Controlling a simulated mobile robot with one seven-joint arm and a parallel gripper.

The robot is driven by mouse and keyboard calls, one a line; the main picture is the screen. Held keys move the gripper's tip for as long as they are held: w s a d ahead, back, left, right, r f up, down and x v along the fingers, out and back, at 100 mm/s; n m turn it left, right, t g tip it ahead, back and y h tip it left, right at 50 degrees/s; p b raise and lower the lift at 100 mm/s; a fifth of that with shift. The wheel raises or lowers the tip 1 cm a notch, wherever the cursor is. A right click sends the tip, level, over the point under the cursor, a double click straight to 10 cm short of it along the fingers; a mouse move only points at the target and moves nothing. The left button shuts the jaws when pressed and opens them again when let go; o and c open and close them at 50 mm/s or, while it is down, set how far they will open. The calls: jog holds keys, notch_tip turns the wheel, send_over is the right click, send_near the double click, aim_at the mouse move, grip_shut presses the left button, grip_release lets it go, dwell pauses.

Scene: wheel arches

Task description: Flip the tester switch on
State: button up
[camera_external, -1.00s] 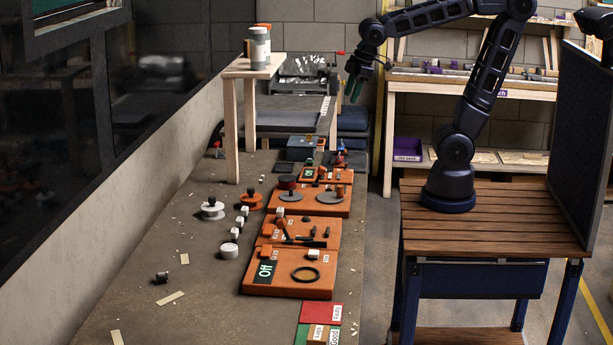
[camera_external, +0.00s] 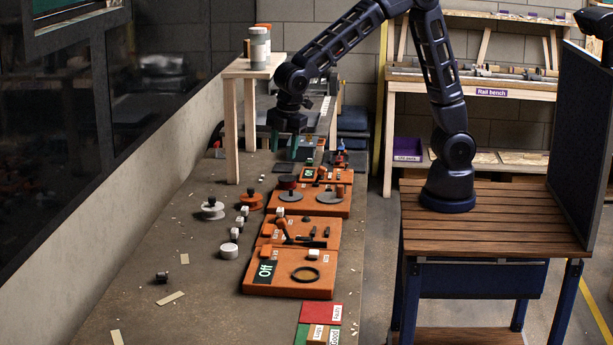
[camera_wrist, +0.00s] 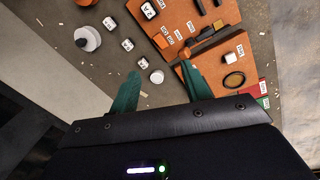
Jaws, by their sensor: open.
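An orange board (camera_external: 320,287) at the front of the bench carries a dark display reading "Off" (camera_external: 265,270), a black ring (camera_external: 305,274) and a white block. The ring also shows in the wrist view (camera_wrist: 234,81). Just behind it, another orange board (camera_external: 268,228) carries black levers (camera_external: 300,240). I cannot tell which part is the tester switch. My gripper (camera_external: 285,142) hangs over the far part of the bench, pointing down, its green fingers apart and empty. In the wrist view, my gripper (camera_wrist: 160,72) shows its right finger covering part of the boards.
More orange boards (camera_external: 342,209) with discs and knobs stand farther back. White pucks (camera_external: 229,251) and small cubes lie left of the boards. A wooden stand (camera_external: 231,130) with jars (camera_external: 259,48) rises near my gripper. The bench's left front is mostly clear.

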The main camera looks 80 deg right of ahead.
aim_at(267, 245)
jog(key=w+a+f+n+g, duration=0.1)
jog(key=w+a+f+n, duration=0.1)
jog(key=a+f, duration=0.5)
jog(key=w+a+f+n, duration=0.1)
jog(key=a+f+n, duration=0.2)
jog(key=a+f, duration=0.35)
jog(key=shift+y, duration=0.3)
jog(key=f, duration=0.3)
jog(key=a+f, duration=0.1)
jog(key=f, duration=0.2)
jog(key=a+f, duration=0.1)
jog(key=f, duration=0.2)
jog(key=shift+f, duration=0.4)
jog(key=shift+d, duration=0.1)
